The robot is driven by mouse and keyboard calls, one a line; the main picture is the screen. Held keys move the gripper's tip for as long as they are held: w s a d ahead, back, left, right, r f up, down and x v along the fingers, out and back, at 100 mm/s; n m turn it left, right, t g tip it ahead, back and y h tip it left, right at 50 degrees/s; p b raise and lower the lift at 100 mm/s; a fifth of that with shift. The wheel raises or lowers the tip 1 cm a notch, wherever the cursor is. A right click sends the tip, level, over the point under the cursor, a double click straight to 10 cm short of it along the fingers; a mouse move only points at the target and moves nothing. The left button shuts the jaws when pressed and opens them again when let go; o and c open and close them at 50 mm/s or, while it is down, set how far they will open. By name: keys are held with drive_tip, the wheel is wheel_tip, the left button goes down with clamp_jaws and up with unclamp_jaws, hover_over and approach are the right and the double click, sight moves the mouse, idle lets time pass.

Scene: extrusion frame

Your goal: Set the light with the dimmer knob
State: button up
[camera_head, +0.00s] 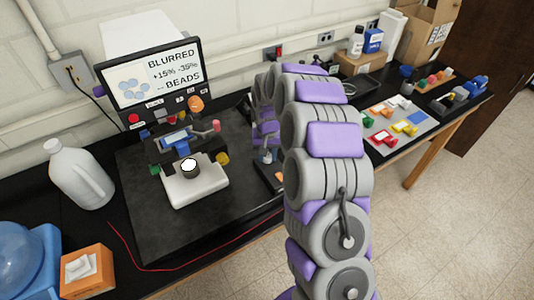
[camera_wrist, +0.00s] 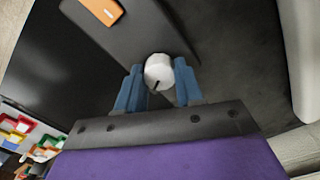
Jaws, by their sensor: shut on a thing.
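The white dimmer knob (camera_wrist: 158,72) has a dark pointer mark and sits on a dark dimmer box (camera_wrist: 128,38) with an orange part (camera_wrist: 103,10). My gripper (camera_wrist: 160,70) is shut on the knob, with one blue finger on each side. In the head view my arm hides most of the box, and the orange part (camera_head: 280,176) shows beside it. The microscope (camera_head: 185,150) has a white base (camera_head: 197,190) with a brightly lit round light (camera_head: 189,167). The screen (camera_head: 155,78) behind reads "BLURRED +15% -35% -- BEADS".
A white jug (camera_head: 80,178) stands left of the dark mat (camera_head: 175,240). An orange tissue box (camera_head: 87,272) and a blue container (camera_head: 25,265) are at the front left. A red cord (camera_head: 180,268) runs along the front. Trays of coloured parts (camera_head: 400,125) are at right.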

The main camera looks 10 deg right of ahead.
drive_tip(key=shift+m, duration=1.6)
drive_tip(key=o, duration=1)
drive_tip(key=shift+a, duration=0.1)
wheel_tip(320, 180, up, 17)
drive_tip(key=shift+r+p, duration=0.15)
drive_tip(key=shift+p, duration=0.4)
